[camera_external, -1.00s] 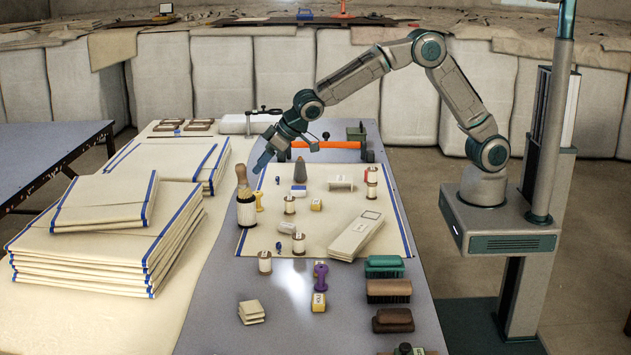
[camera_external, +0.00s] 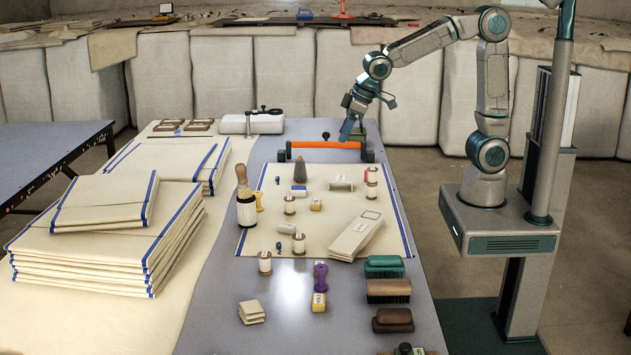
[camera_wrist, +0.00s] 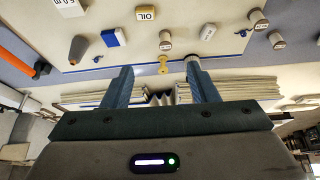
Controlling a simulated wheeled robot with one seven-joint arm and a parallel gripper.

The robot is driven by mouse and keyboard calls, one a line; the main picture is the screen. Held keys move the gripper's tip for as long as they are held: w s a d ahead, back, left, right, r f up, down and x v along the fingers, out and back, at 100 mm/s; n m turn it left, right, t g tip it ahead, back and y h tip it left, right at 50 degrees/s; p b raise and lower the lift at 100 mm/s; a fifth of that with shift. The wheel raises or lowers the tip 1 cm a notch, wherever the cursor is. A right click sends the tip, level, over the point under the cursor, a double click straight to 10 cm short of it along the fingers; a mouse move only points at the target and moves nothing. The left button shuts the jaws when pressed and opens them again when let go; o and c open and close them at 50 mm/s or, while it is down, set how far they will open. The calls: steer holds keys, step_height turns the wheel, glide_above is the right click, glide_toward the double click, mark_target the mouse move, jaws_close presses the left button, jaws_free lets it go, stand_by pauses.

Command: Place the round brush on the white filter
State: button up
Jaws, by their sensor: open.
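The round brush (camera_external: 242,176) stands upright at the left edge of the grey table, wooden handle up, with pale bristles above a white-labelled can (camera_external: 246,212). In the wrist view, a pale round object by the right finger may be this can. Cream-white filter sheets with blue edge stripes form a near stack (camera_external: 80,260) at the left and a far stack (camera_external: 165,160). A similar flat sheet (camera_external: 270,236) lies under small items on the table. My gripper (camera_external: 346,132) is open and empty above the orange bar, right of and behind the brush; it also shows in the wrist view (camera_wrist: 160,84).
An orange bar (camera_external: 322,145) crosses the table's far end. A grey cone (camera_external: 299,172), a yellow spool-like piece (camera_external: 259,201) and several bobbins stand near the brush. Brown and green brushes (camera_external: 388,290) line the right edge. A white box (camera_external: 250,123) stands behind.

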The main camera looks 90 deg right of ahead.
steer(key=s+f+g, duration=0.1)
steer(key=s, duration=0.9)
steer(key=s+d+f+g, duration=0.1)
steer(key=s+f, duration=0.1)
steer(key=s, duration=0.8)
steer(key=shift+d+n+y, duration=0.3)
steer(key=shift+n, duration=0.1)
